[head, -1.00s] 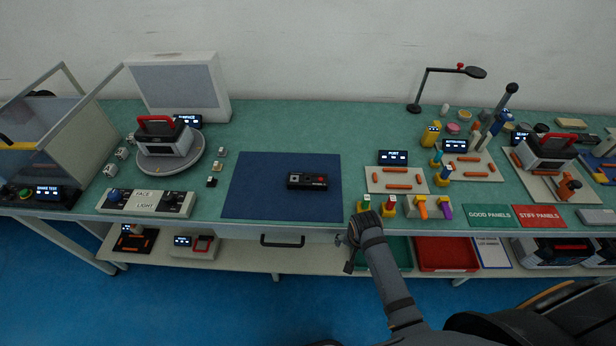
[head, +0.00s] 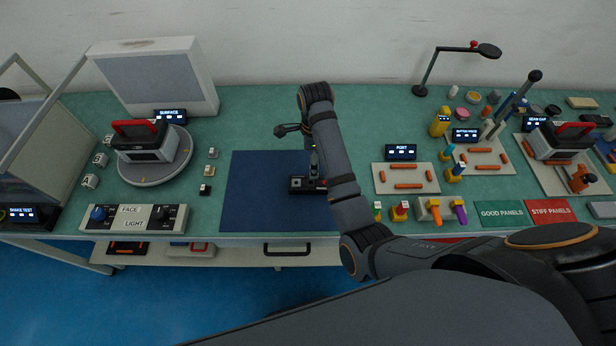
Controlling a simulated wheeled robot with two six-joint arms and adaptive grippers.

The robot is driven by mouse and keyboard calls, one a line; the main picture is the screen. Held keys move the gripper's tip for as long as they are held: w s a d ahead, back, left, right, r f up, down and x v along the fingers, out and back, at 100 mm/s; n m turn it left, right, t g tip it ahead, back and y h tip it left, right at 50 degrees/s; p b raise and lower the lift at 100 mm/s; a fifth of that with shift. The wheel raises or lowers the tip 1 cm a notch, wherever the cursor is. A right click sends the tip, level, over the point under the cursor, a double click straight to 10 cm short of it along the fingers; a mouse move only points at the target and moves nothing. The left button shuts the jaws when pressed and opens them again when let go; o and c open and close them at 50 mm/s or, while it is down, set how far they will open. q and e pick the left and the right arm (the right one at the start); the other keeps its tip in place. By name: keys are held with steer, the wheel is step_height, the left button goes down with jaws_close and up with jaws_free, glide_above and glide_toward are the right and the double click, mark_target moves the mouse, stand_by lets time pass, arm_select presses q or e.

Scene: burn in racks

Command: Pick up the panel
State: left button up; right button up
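The panel (head: 297,186), a small black device, lies flat on the dark blue mat (head: 250,205) at the middle of the bench. My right arm reaches in from the lower right. My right gripper (head: 313,172) points down at the panel, over or touching its middle; I cannot tell which. The gripper and forearm hide part of the panel's right side. The fingers are too small and covered to show whether they are open or shut. My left gripper is not in view.
A turntable (head: 130,177) with a red-handled device stands at the left, behind a FACE/LIGHT control box (head: 105,219). Right of the mat are a port board (head: 380,186), several coloured tools, and green (head: 500,213) and red panel mats (head: 550,211). The left part of the blue mat is clear.

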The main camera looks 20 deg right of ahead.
mark_target(313, 181)
steer(key=f, duration=0.2)
steer(key=s+f, duration=0.1)
steer(key=shift+s+f+p, duration=0.1)
steer(key=shift+f+p, duration=0.2)
steer(key=shift+f, duration=0.4)
steer(key=shift+w+f, duration=0.2)
steer(key=shift+w, duration=0.1)
steer(key=shift+s+a+f+p, duration=0.1)
steer(key=shift+a+f+p, duration=0.15)
steer(key=shift+f, duration=0.15)
steer(key=shift+a+f+p, duration=0.1)
steer(key=shift+f+p, duration=0.15)
steer(key=shift+f, duration=0.15)
step_height(313, 181, down, 3)
steer(key=shift+s+a+r, duration=0.1)
steer(key=shift+r, duration=0.1)
steer(key=shift+f, duration=0.4)
steer(key=c, duration=1.3)
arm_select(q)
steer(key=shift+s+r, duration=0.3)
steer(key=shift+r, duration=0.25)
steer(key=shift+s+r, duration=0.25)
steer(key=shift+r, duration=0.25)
arm_select(e)
steer(key=shift+c, duration=0.6)
steer(key=shift+r, duration=0.1)
